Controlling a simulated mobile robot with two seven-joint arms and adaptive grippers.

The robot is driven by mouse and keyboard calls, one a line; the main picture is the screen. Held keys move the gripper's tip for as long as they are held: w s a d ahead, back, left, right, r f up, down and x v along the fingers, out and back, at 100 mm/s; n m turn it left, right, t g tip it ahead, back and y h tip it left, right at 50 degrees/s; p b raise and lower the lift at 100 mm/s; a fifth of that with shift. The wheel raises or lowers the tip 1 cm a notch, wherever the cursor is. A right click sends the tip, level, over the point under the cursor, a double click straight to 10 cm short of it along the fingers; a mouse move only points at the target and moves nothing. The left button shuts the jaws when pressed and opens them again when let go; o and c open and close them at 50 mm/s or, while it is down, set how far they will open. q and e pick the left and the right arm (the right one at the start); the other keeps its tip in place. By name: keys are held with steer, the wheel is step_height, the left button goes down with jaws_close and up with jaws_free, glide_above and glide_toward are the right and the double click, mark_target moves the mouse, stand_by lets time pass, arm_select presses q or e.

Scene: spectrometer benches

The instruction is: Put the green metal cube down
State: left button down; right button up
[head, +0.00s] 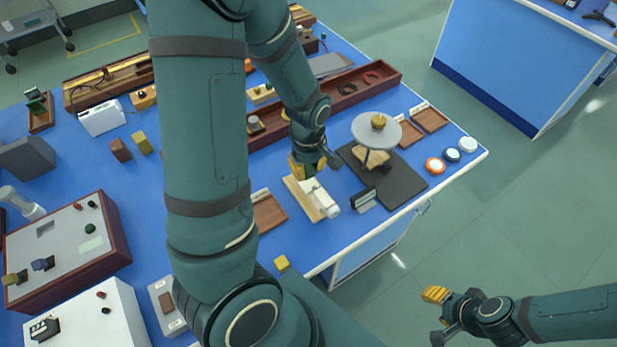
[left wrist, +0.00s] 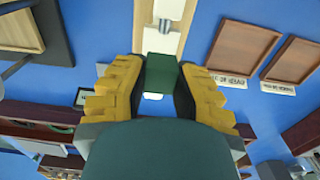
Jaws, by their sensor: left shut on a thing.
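My left gripper (head: 306,168) is shut on the green metal cube (left wrist: 160,72), which shows between its yellow fingers in the left wrist view. In the head view the fingers largely hide the cube. The gripper is over the far end of a pale wooden board (head: 303,202) bearing a white device (head: 319,197). I cannot tell whether the cube touches the board or device. My right gripper (head: 438,314) is off the bench at the lower right, over the floor; its opening is unclear.
A brown tray (head: 268,214) lies left of the board. A dark mat (head: 405,187) with a round grey disc (head: 376,130) on a stand is to the right. Two more brown trays (head: 430,119) are behind it. A small sign (head: 363,199) stands near the front.

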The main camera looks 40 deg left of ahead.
mark_target(308, 183)
arm_select(q)
steer(key=shift+f+b, duration=0.45)
steer(key=shift+f, duration=1.45)
steer(key=shift+f, duration=0.1)
steer(key=c, duration=0.9)
jaws_free()
steer(key=shift+o, duration=0.2)
steer(key=shift+r, duration=0.45)
step_height(308, 183, up, 11)
steer(key=p, duration=0.3)
steer(key=shift+r, duration=0.2)
